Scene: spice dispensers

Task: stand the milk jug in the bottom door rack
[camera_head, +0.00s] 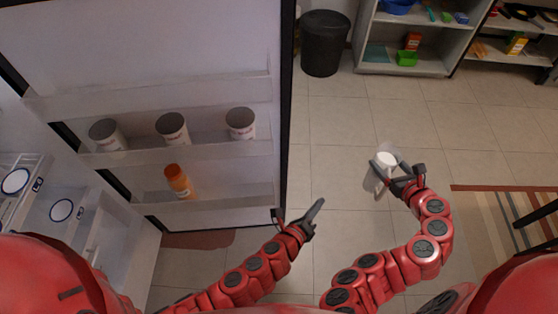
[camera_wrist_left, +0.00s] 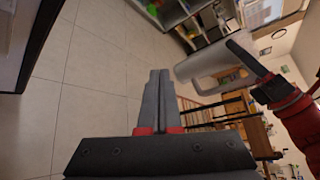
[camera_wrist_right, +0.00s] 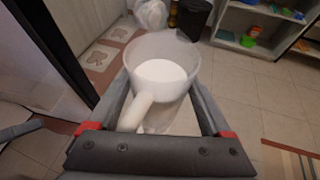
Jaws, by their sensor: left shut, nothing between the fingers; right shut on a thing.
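The milk jug (camera_head: 385,160) is a pale, see-through jug with white contents. My right gripper (camera_head: 397,176) is shut on it and holds it right of the fridge door, over the floor tiles. In the right wrist view the jug (camera_wrist_right: 165,72) sits between the two fingers, with its handle toward the camera. My left gripper (camera_head: 315,211) is shut and empty, just right of the door's lower edge; its closed fingers (camera_wrist_left: 157,95) show in the left wrist view. The bottom door rack (camera_head: 235,196) is a clear shelf on the open door, with an orange bottle (camera_head: 178,181) in it.
The rack above (camera_head: 205,148) holds three dark-lidded jars (camera_head: 172,128). Fridge shelves with white-lidded containers (camera_head: 61,210) are at left. A black bin (camera_head: 324,43) and open shelving (camera_head: 415,62) stand behind. The bottom rack has free room right of the bottle.

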